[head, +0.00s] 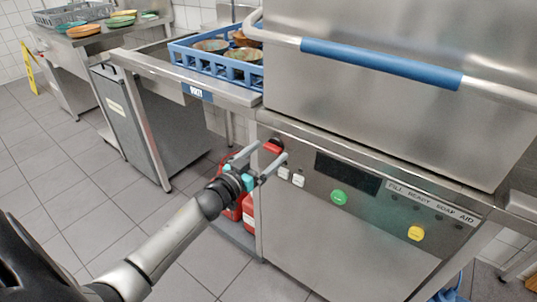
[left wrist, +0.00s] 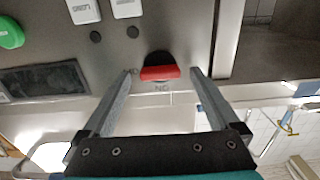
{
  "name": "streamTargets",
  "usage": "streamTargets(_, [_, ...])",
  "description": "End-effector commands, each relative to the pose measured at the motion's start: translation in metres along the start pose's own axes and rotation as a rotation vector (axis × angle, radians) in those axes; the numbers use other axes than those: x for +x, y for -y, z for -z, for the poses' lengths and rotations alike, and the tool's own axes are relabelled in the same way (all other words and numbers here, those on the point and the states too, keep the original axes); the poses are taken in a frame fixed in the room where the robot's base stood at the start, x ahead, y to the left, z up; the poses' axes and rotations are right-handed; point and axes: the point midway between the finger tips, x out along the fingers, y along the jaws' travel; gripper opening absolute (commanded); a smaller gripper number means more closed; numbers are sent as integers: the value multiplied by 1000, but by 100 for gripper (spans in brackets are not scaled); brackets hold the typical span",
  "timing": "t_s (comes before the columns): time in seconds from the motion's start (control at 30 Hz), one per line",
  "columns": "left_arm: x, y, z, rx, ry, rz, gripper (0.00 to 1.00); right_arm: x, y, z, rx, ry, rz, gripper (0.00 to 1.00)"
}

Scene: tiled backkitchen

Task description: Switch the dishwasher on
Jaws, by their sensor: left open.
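The dishwasher (head: 335,235) is a steel unit with a control panel on its front. A red rotary switch (head: 272,147) sits at the panel's upper left corner. In the left wrist view the red switch (left wrist: 160,73) has a dark round base, and its red bar lies crosswise. My left gripper (head: 272,151) is open in front of the switch. In the left wrist view the fingertips (left wrist: 163,73) stand on either side of the switch, with gaps between. Whether they touch the panel I cannot tell. My right gripper is not in view.
The panel also has white buttons (head: 291,177), a green button (head: 339,197), a yellow button (head: 415,233) and a dark display (head: 347,172). The hood's blue handle (head: 380,63) juts out above. Red containers (head: 248,216) stand left of the machine. A blue rack (head: 215,67) holds bowls.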

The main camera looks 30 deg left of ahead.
Motion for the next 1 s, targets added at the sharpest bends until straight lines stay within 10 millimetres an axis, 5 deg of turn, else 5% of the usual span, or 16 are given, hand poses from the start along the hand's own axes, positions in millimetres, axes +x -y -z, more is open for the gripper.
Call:
streamTargets(0.47, [12,0,0,1,0,0,95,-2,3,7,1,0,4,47])
streamTargets(1.0, [12,0,0,1,0,0,36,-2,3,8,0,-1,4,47])
